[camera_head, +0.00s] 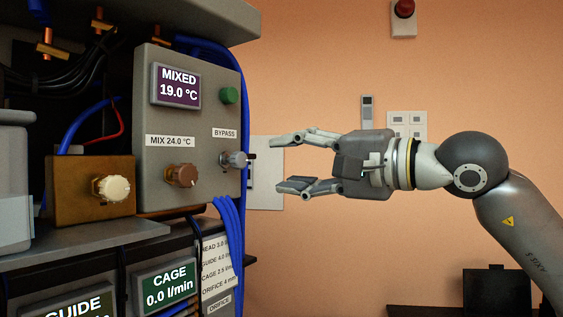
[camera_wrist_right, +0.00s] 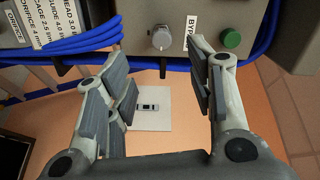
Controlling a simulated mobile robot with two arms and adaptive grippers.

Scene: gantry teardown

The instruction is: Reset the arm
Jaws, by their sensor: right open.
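My right gripper (camera_head: 290,162) is open and empty in the head view, its fingers pointing left toward the grey control box (camera_head: 205,115). It is apart from the silver bypass knob (camera_head: 234,160), which sits left of the fingertips. In the right wrist view the open gripper (camera_wrist_right: 165,95) spreads its fingers below the bypass knob (camera_wrist_right: 162,38). The box also carries a brown knob (camera_head: 182,175) under a "MIX 24.0 °C" label, a green button (camera_head: 228,95) and a display (camera_head: 176,86) reading "MIXED 19.0 °C". My left gripper is not in view.
A brass block (camera_head: 75,200) with a cream knob (camera_head: 111,188) stands left of the box. Blue hoses (camera_head: 231,230) hang below it. A "CAGE 0.0 l/min" display (camera_head: 166,286) sits lower. A red alarm light (camera_head: 404,9) and switches (camera_head: 407,120) are on the orange wall.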

